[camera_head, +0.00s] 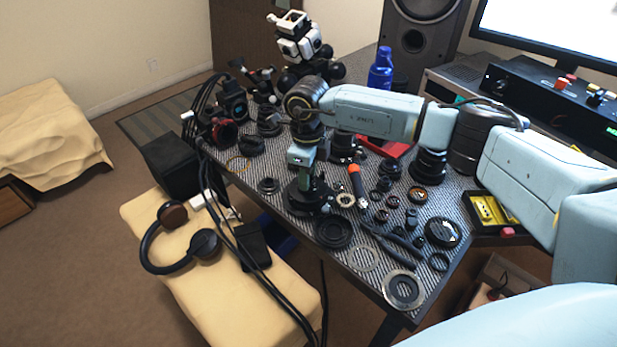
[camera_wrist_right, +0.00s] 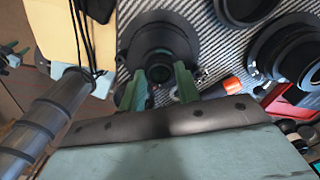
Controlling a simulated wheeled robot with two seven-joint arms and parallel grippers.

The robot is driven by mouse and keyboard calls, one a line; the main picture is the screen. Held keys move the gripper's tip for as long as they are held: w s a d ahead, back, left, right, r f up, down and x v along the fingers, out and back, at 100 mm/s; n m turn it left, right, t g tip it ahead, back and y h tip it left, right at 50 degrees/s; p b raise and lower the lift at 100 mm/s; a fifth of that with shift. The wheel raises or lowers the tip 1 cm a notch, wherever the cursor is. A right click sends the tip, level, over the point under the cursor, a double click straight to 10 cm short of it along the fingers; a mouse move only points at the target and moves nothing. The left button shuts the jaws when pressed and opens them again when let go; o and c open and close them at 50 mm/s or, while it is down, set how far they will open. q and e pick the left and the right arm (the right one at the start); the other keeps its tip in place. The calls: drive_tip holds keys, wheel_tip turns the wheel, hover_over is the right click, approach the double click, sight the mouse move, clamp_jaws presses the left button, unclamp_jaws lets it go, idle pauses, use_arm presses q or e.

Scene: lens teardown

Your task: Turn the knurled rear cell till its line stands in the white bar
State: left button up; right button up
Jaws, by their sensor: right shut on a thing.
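The black lens part (camera_head: 310,197) with a wide round base stands upright near the table's front left edge. My right gripper (camera_head: 306,183) reaches down onto it from above. In the right wrist view, the two green fingers (camera_wrist_right: 162,76) sit on either side of the narrow knurled rear cell (camera_wrist_right: 159,72) at the top of the lens, and are shut on it. The wide black base (camera_wrist_right: 186,36) shows around and beyond it. The line and the white bar cannot be made out at this size. My left gripper is in neither view.
Several black rings and lens parts lie close by, including a wide ring (camera_head: 333,231) in front. An orange-handled tool (camera_head: 356,181) lies just right of the lens. A yellow tray (camera_head: 490,211) is farther right. Headphones (camera_head: 180,240) lie on the bench (camera_head: 180,300) below.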

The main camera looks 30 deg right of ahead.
drive_tip(key=shift+m+p, duration=0.3)
drive_tip(key=shift+m, duration=0.3)
drive_tip(key=o, duration=1.3)
drive_tip(key=shift+c, duration=0.2)
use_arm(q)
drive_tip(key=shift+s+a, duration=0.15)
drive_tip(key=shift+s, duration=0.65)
use_arm(e)
wheel_tip(320, 180, up, 4)
drive_tip(key=shift+w+f, duration=0.1)
drive_tip(key=shift+f, duration=0.05)
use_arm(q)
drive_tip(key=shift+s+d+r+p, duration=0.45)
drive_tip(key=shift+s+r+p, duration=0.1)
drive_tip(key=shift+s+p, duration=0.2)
use_arm(e)
wheel_tip(320, 180, up, 10)
drive_tip(key=shift+f, duration=0.2)
